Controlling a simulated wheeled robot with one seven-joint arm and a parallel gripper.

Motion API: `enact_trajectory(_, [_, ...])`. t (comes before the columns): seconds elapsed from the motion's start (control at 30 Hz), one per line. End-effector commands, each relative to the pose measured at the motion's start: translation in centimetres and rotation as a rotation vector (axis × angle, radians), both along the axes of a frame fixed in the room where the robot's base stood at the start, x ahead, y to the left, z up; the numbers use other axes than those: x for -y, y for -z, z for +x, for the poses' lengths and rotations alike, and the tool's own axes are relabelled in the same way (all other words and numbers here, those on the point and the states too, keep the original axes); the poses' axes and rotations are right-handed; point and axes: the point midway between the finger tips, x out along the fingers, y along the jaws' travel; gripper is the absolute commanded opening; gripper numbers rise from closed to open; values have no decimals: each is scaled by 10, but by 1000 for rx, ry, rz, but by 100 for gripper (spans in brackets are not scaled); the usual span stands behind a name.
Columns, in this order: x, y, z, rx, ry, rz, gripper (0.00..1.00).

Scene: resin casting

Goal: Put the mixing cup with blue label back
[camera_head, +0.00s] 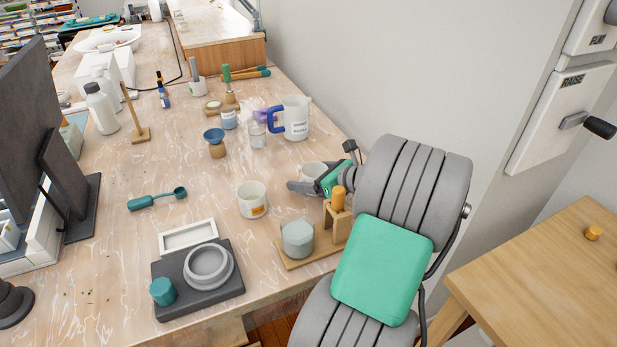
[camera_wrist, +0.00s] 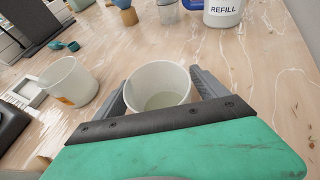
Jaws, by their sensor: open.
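A white mixing cup (camera_wrist: 158,82) stands upright on the bench between the fingers of my gripper (camera_wrist: 160,94). No label shows on the side I see, so I cannot tell its label colour. It holds a little pale content. In the head view this cup (camera_head: 311,171) is partly hidden behind my gripper (camera_head: 313,181). My gripper is open, with one finger on each side of the cup; I cannot tell whether they touch it. A second white cup (camera_head: 252,200) with an orange label stands to the left, and it also shows in the wrist view (camera_wrist: 67,80).
A wooden stand (camera_head: 330,252) with a grey-blue cup (camera_head: 298,239) is near the bench's front edge. A jug marked REFILL (camera_head: 296,120) with a blue handle stands behind. A dark plate (camera_head: 215,290) with a grey ring is front left. Bench around the orange-labelled cup is mostly clear.

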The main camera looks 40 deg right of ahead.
Motion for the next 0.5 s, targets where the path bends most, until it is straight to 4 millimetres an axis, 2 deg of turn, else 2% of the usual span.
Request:
enact_trajectory(0.17, [7,-18,-30,-1,8,0,83])
enact_trajectory(0.4, [16,-44,-84,0,7,0,83])
enact_trajectory(0.5, [18,-49,-99,0,5,1,83])
